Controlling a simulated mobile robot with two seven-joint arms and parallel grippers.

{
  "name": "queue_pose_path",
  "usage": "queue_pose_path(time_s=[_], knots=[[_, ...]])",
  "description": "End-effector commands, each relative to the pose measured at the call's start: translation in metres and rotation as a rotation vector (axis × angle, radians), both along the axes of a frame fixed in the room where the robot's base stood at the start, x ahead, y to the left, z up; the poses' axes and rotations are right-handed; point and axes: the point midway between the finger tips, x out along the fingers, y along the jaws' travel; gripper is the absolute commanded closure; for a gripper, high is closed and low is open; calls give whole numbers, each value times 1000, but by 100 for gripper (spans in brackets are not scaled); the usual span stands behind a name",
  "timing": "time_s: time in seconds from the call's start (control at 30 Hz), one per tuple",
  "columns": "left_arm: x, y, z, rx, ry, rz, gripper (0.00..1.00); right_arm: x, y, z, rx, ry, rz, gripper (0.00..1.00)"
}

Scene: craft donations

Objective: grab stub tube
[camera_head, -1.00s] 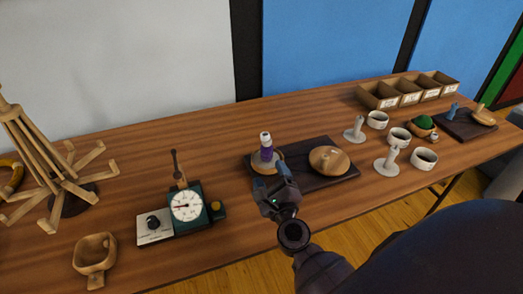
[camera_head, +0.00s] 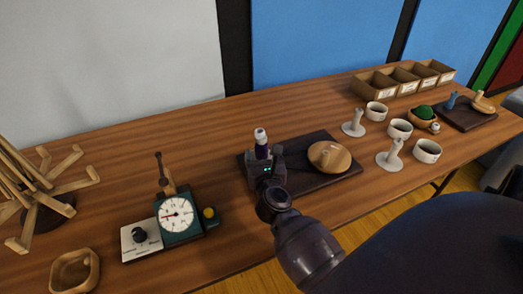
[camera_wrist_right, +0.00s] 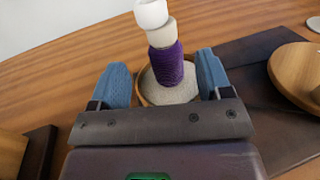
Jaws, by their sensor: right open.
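A white-topped tube with a purple wound band (camera_head: 262,148) stands upright in a shallow round wooden dish on the dark board (camera_head: 318,182); it is the thing that fits the stub tube. In the right wrist view the tube (camera_wrist_right: 167,62) rises from a pale grey fill in the dish (camera_wrist_right: 146,92). My right gripper (camera_head: 264,164) is open, with one blue finger on each side of the tube. Gaps show between fingers and tube, so it is not gripped. In the head view the gripper hides the dish and the tube's lower part. My left gripper is not in view.
A round wooden lidded piece (camera_head: 330,157) lies on the board, right of my gripper. A dial scale (camera_head: 178,214) stands to the left. White cups (camera_head: 400,130) and white stands (camera_head: 390,158) are at the right. The table behind the tube is clear.

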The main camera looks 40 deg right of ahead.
Motion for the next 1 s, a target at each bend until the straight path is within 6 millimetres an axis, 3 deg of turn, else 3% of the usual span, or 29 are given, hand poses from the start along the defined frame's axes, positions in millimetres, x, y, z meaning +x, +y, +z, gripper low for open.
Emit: queue_pose_path(time_s=[0.4, 0.7, 1.0], knots=[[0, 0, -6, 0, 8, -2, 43, 39, -27, -3, -3, 1, 0, 28], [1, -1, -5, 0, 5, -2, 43, 41, -29, -3, -1, 0, 0, 30], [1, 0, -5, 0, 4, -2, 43, 41, -28, -3, -2, 1, 0, 76]])
